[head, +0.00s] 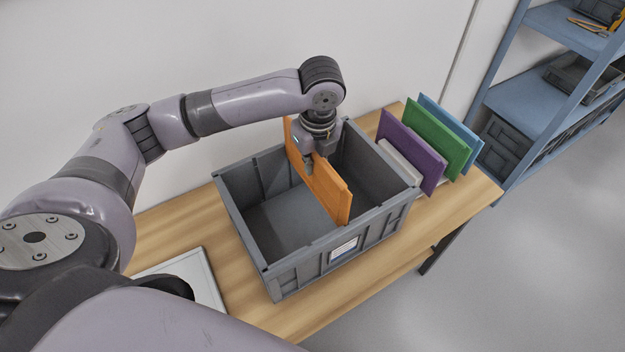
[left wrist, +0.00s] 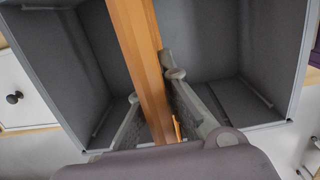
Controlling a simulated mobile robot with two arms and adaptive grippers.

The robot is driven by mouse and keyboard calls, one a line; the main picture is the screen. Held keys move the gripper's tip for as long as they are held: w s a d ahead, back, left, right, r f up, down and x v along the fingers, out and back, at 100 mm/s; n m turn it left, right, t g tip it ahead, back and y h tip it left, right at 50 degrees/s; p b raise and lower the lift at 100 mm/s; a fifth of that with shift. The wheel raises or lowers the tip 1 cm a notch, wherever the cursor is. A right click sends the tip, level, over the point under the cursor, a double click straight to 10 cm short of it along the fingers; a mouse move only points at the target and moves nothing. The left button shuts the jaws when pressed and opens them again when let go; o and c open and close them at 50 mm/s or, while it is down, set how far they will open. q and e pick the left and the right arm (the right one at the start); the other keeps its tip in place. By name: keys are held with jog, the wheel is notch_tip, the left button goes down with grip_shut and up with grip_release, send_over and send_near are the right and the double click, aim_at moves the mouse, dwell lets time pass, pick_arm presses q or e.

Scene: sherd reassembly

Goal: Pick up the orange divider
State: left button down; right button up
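The orange divider (head: 325,189) is a flat upright panel standing across the inside of the grey crate (head: 285,271), with its top above the crate's rim. My left gripper (head: 317,160) points down at the divider's upper edge, with one finger on each side. In the left wrist view the orange divider (left wrist: 137,45) runs between the two fingers of my left gripper (left wrist: 152,88), and both pads appear to press against it. The divider's lower part is partly hidden by the crate wall. My right gripper is not in view.
Purple (head: 411,151), green (head: 437,139) and blue (head: 453,127) panels stand right of the crate, beside a pale block (head: 399,160). A white-grey tray (head: 205,275) lies left on the wooden table (head: 168,228). A blue shelf (head: 545,77) stands at the right.

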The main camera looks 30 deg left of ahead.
pick_arm(q)
notch_tip(320, 180, up, 14)
dwell(0.4)
dwell(1.0)
